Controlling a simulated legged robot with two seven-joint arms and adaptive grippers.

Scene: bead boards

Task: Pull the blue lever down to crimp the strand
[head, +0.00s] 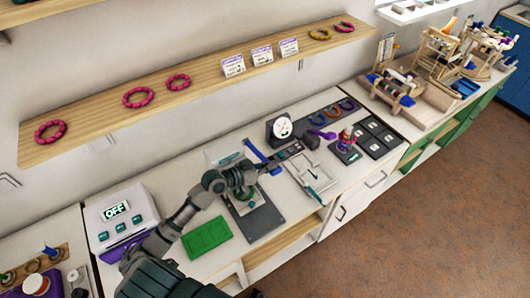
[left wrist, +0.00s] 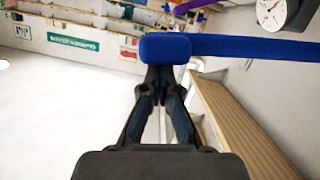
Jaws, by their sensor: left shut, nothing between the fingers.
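The blue lever (head: 256,151) rises from the press on the white worktop in the head view. In the left wrist view the lever (left wrist: 250,47) is a long blue bar with a thick rounded end across the fingertips. My left gripper (head: 268,166) is at the lever's lower right end in the head view. Its fingers (left wrist: 160,76) are shut and empty, with the tips close against the lever's end; I cannot tell whether they touch. The press's dark base (head: 262,221) lies under my arm, with a small green piece on it. I cannot make out the strand. My right gripper is out of view.
A green mat (head: 206,237) lies left of the press. A round white dial (head: 282,128) stands behind it. A pale tray (head: 311,176) and dark boards are to the right. A wooden shelf (head: 215,75) runs along the wall above. An OFF display box (head: 119,212) stands at left.

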